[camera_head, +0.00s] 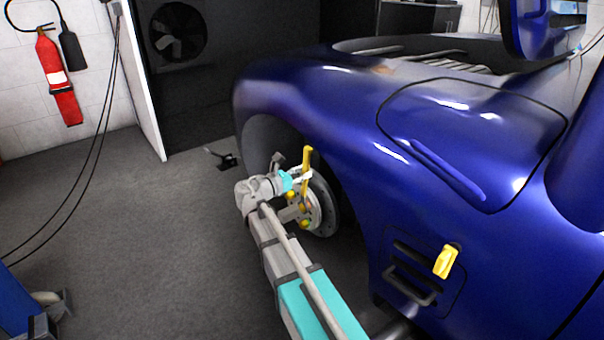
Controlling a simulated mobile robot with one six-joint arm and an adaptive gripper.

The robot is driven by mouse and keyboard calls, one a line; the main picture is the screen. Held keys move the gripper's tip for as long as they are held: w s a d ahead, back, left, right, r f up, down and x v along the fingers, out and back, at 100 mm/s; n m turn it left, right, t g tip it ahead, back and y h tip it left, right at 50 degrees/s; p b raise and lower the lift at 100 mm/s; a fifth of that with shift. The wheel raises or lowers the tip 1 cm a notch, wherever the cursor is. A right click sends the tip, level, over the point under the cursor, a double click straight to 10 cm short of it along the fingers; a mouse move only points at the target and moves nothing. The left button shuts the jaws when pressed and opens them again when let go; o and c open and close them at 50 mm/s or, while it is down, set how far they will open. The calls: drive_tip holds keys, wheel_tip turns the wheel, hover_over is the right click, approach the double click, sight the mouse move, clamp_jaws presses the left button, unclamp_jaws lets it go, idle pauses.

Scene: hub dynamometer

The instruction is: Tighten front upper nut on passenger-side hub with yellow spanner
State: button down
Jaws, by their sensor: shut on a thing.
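The yellow spanner (307,165) stands roughly upright at the wheel hub. My gripper (296,178) is shut on it near its middle. The hub (315,212) sits in the wheel arch of the blue car, with a brake disc (328,208) behind it and no wheel on it. Several yellow nuts (304,223) show on the hub face. The spanner's lower end is close to the upper part of the hub. My gripper and wrist partly hide that spot, so I cannot tell whether the spanner sits on a nut.
The blue car body (300,110) is close above and right of my arm. A yellow object (446,261) sits on its side by the vent. A fire extinguisher (58,80) hangs on the left wall. The grey floor (130,230) at left is mostly clear, with hanging cables.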

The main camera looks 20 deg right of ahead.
idle(0.3)
drive_tip(key=shift+s+d+f+m+b, duration=0.15)
drive_tip(key=shift+s+d+m, duration=0.1)
drive_tip(key=shift+s+m, duration=0.25)
drive_tip(key=shift+s+d+f+m+b, duration=0.1)
drive_tip(key=shift+s+d+m, duration=0.1)
drive_tip(key=shift+s+m, duration=0.25)
drive_tip(key=shift+s+d+f+m+b, duration=0.15)
drive_tip(key=shift+s+d+m, duration=0.15)
drive_tip(key=shift+s, duration=0.35)
drive_tip(key=shift+s, duration=0.1)
drive_tip(key=shift+s+d+f+m+b, duration=0.3)
drive_tip(key=shift+s+f+m+b, duration=0.1)
drive_tip(key=shift+s+m, duration=0.35)
drive_tip(key=shift+s+d+f+m+b, duration=0.25)
drive_tip(key=shift+s+f+m+b, duration=0.15)
drive_tip(key=shift+s+m, duration=0.3)
drive_tip(key=shift+s, duration=0.1)
